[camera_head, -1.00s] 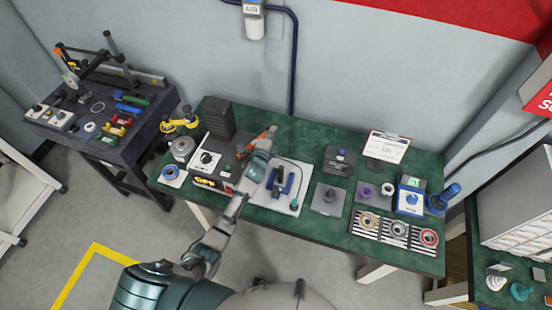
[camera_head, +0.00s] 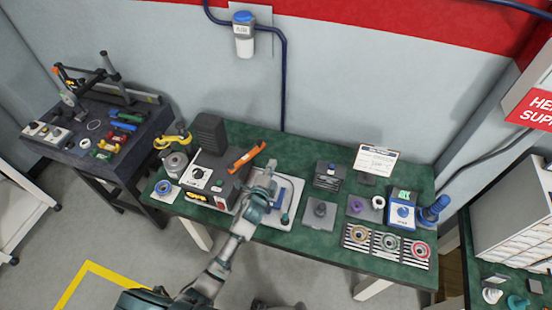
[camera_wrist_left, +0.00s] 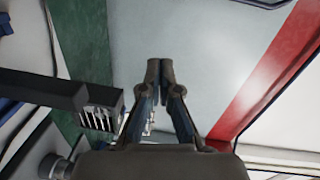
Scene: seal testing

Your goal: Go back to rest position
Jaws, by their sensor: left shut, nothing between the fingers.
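My left arm comes in from the bottom of the head view. Its gripper (camera_head: 269,170) is over the green workbench (camera_head: 315,240), above the white tray (camera_head: 288,216) with a blue fixture (camera_head: 288,193). In the left wrist view the two fingers (camera_wrist_left: 160,68) are together at their tips with nothing between them. Beyond them are a pale wall and a red stripe. My right gripper is not in view.
A grey control box (camera_head: 208,178) and an orange-handled tool (camera_head: 248,156) are left of the gripper. Ring trays (camera_head: 390,243), a blue-white box (camera_head: 401,215) and a blue part (camera_head: 433,207) stand to the right. A dark side table (camera_head: 75,150) is at the left.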

